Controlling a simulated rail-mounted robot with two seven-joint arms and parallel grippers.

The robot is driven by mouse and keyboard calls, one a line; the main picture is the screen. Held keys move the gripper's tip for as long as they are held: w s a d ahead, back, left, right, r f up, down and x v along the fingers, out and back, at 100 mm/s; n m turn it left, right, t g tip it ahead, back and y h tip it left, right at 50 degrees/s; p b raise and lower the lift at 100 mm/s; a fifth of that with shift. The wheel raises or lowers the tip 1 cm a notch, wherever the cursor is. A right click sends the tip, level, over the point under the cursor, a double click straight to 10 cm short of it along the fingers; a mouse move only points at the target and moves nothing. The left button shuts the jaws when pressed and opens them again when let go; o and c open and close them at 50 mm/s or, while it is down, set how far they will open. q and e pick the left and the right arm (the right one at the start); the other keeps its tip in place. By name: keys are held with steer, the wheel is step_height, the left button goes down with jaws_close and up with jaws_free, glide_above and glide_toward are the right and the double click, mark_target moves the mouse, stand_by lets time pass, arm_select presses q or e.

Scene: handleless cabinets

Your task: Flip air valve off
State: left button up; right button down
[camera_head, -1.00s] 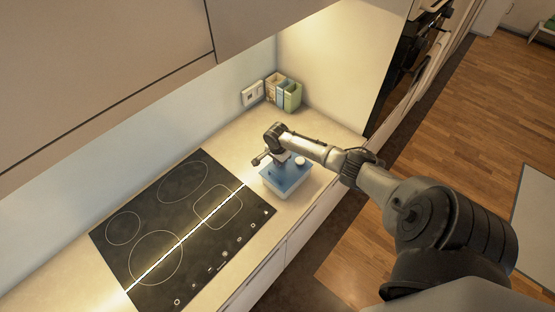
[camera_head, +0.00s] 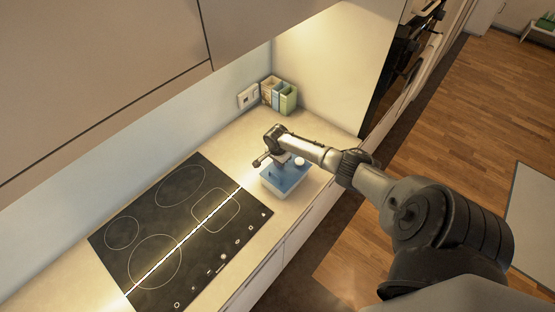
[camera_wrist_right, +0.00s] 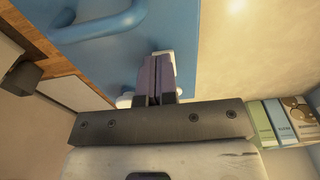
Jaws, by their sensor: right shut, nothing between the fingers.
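A white box with a blue top (camera_head: 287,184) stands on the counter just right of the hob. A white round knob (camera_head: 300,161) shows at its right corner. My right gripper (camera_head: 277,161) is over the far edge of the box. In the right wrist view its two fingers (camera_wrist_right: 160,62) are shut together with nothing between them. They are in front of the blue top (camera_wrist_right: 180,25), beside a small white part (camera_wrist_right: 165,52). A curved blue bar (camera_wrist_right: 100,25) lies at upper left. I cannot tell whether the fingertips touch the white part. My left gripper is not in view.
A black hob (camera_head: 180,230) lies to the left of the box. Several upright cartons (camera_head: 279,95) and a wall socket (camera_head: 248,96) are at the back. Cabinets (camera_head: 100,70) overhang the counter. Bare counter (camera_head: 235,145) lies behind the box.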

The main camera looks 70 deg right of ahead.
steer(key=r+p, duration=0.1)
steer(key=r, duration=0.1)
steer(key=w+r+p, duration=0.1)
steer(key=shift+d+r+p, duration=0.1)
steer(key=shift+r+p, duration=0.2)
steer(key=shift+r, duration=0.1)
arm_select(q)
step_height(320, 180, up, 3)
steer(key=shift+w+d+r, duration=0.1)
arm_select(e)
step_height(320, 180, up, 10)
steer(key=shift+w+a, duration=0.2)
steer(key=shift+a, duration=0.1)
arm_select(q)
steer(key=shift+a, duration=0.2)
arm_select(e)
steer(key=shift+f, duration=0.1)
